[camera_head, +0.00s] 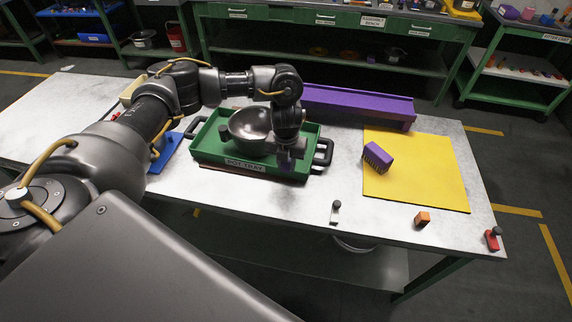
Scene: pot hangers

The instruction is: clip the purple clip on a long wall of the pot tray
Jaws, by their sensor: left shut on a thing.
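The green pot tray (215,160) stands on the light table, with a label on its front long wall and a black handle at each end. My left gripper (287,160) points down at the right part of the front long wall. It is shut on a small purple clip (285,164), which is mostly hidden by the fingers. The clip is at or just above the wall; I cannot tell whether it touches or straddles it. My right gripper is not in view.
A purple block with dark bristles or teeth (378,156) lies on a yellow mat (420,185). A long purple bar (355,104) lies behind the tray. Small white (335,212), orange (422,219) and red (492,239) pieces stand near the front edge. A blue piece (167,150) is left of the tray.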

